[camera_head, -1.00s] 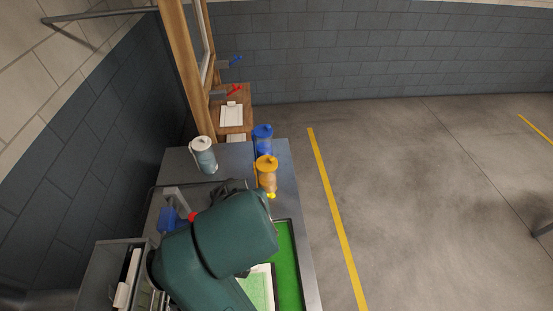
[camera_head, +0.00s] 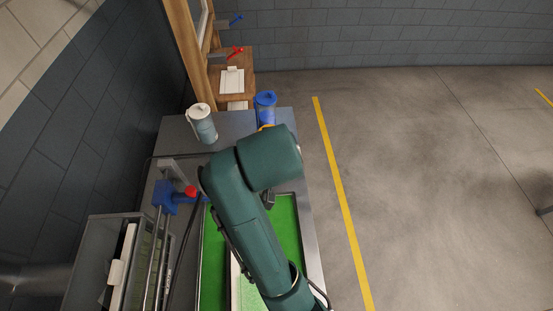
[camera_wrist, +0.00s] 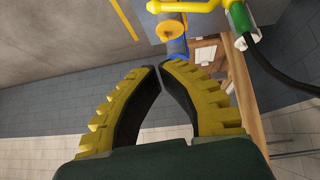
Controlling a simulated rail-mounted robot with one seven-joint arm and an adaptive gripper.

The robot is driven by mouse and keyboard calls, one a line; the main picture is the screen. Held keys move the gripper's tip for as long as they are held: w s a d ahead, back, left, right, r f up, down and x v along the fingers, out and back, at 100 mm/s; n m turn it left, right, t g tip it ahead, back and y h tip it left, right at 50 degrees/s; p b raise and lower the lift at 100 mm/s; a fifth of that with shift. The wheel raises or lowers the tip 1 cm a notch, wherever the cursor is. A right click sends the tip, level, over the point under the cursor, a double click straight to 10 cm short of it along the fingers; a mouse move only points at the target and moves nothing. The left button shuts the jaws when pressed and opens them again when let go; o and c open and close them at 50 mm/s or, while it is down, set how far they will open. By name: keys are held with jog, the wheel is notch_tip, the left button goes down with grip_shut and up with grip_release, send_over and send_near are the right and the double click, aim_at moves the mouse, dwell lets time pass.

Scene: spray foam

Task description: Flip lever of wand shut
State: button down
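A yellow tube fitting (camera_wrist: 184,6) with a green collar (camera_wrist: 244,26) and a black hose shows at the top of the wrist view. It looks like part of the wand, but I cannot make out its lever or the lever's position. My gripper (camera_wrist: 161,68) is below and left of it in that view, apart from it. Its yellow, ribbed fingers come together at the tips with almost no gap, and nothing is between them. In the head view my arm hides most of the gripper. A blue fixture (camera_head: 172,199) with a red knob (camera_head: 191,191) stands left of my arm.
A white-lidded canister (camera_head: 202,127) and a blue canister (camera_head: 265,106) stand on the table's far part. An orange canister is mostly hidden by my arm. A green tray (camera_head: 286,229) lies under my arm. A grey bin (camera_head: 97,238) is at lower left. Open floor lies right.

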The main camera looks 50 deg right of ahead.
jog(key=f, duration=0.2)
jog(key=w+d+f, duration=0.1)
jog(key=f, duration=0.2)
jog(key=d+f, duration=0.1)
jog(key=f, duration=0.1)
jog(key=shift+w+d+f+p, duration=0.1)
jog(key=shift+w+f+p, duration=0.05)
jog(key=shift+w+p, duration=0.25)
jog(key=shift+s+f, duration=0.1)
jog(key=shift+f, duration=0.4)
